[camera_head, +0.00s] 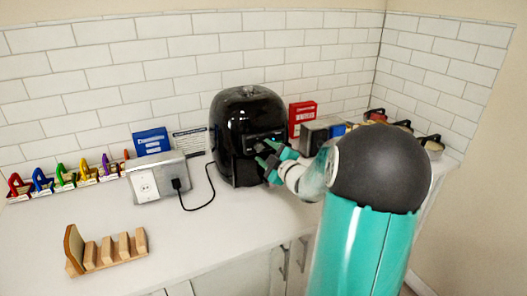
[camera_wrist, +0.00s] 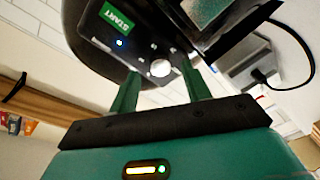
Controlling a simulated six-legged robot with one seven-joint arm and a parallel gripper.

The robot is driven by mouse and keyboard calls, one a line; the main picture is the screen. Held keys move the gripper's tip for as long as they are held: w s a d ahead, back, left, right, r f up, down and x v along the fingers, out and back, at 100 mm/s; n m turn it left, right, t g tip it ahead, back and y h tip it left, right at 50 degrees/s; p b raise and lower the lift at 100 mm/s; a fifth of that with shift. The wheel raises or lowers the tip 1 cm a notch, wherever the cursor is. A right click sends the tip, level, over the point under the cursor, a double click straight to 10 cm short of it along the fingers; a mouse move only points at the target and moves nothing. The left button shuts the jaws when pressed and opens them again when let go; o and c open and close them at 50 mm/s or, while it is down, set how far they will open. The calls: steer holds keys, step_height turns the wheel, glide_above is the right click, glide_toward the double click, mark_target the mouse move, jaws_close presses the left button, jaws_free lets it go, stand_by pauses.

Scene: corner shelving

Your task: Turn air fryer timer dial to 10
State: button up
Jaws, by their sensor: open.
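The black air fryer (camera_head: 238,108) stands on the white counter against the tiled wall. My gripper (camera_head: 270,160) is at its front, coming from the right. In the wrist view, the fryer's dark front panel (camera_wrist: 103,48) carries a green START label (camera_wrist: 116,20), a blue light (camera_wrist: 120,43) and a round silver dial (camera_wrist: 160,68). My green gripper fingers (camera_wrist: 160,76) are open, one on each side of the dial. I cannot tell whether they touch it. The dial's marks and setting are too small to read.
A grey outlet box (camera_head: 158,176) with a black plug and cord (camera_head: 205,200) stands left of the fryer. A red box (camera_head: 301,117) and a metal toaster-like box (camera_head: 317,135) stand right of it. A wooden rack (camera_head: 108,252) sits at the front left. The front middle counter is clear.

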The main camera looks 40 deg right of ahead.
steer(key=shift+w+d, duration=0.1)
steer(key=shift+w, duration=0.8)
steer(key=c, duration=1)
steer(key=shift+m, duration=0.3)
steer(key=m, duration=0.5)
steer(key=shift+f+t, duration=0.1)
steer(key=shift+t, duration=0.2)
steer(key=m+h, duration=0.1)
steer(key=m, duration=0.5)
steer(key=shift+f+m, duration=0.1)
steer(key=shift+m, duration=0.2)
